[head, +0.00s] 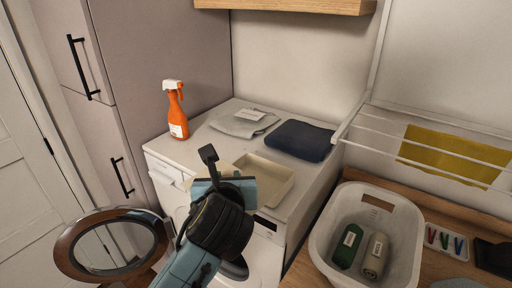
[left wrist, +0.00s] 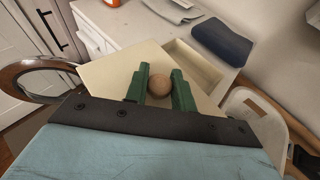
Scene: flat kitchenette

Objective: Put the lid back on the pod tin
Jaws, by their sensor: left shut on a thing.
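The pod tin is a shallow, open cream box (head: 268,176) on top of the white washing machine. Its empty-looking inside also shows in the left wrist view (left wrist: 197,62). My left gripper (left wrist: 160,78) has its green fingers shut on the round wooden knob of the flat cream lid (left wrist: 112,74). The lid is held beside the tin, to its left and nearer to me, and overlaps its near side in the left wrist view. In the head view my left gripper (head: 214,184) hides most of the lid. My right gripper is not in view.
An orange spray bottle (head: 176,112), a grey cloth (head: 240,124) and a dark blue folded cloth (head: 300,140) lie or stand behind the tin. The washer's round door (head: 68,250) hangs open at the left.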

